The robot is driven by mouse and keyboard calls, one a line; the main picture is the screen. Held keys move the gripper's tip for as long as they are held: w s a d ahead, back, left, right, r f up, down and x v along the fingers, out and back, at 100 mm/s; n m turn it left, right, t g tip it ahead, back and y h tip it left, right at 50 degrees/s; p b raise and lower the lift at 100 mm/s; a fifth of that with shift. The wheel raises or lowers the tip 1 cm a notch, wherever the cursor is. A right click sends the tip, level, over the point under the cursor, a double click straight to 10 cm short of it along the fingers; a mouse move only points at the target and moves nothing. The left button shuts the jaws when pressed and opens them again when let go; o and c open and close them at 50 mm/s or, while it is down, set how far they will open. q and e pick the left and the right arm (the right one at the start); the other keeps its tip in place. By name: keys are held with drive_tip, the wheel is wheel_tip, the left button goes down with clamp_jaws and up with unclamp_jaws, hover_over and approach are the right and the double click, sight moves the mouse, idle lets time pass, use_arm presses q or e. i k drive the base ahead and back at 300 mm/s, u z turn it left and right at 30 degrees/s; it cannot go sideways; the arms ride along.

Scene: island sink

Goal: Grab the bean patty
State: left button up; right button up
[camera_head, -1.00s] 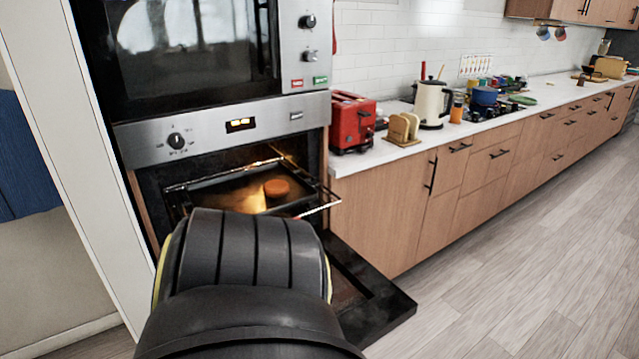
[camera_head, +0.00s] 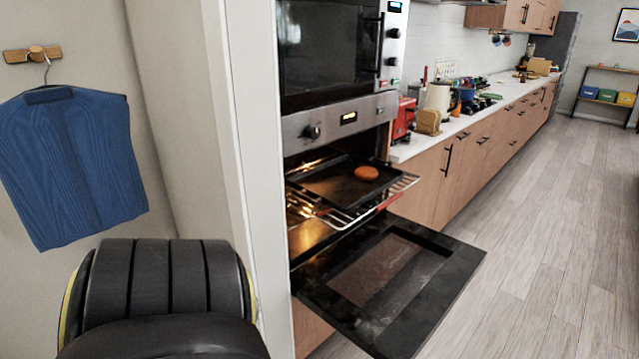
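The bean patty (camera_head: 367,173) is a round orange-brown disc. It lies on a dark baking tray (camera_head: 325,186) on the wire rack (camera_head: 352,216) of the lit oven. The rack is pulled partly out of the oven. The oven door (camera_head: 448,262) hangs open and flat below it. A black arm link of mine fills the lower left of the view, to the left of the oven. Neither gripper's fingers are in view.
A white wall panel (camera_head: 243,150) stands between my arm and the oven. A blue garment (camera_head: 75,165) hangs on the left wall. A red toaster (camera_head: 404,117) and a white kettle (camera_head: 438,97) stand on the counter. The wooden floor at right is clear.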

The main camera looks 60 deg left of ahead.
sight(362, 173)
drive_tip(key=k, duration=0.3)
drive_tip(key=u, duration=2.6)
drive_tip(key=i, duration=0.15)
drive_tip(key=z, duration=0.25)
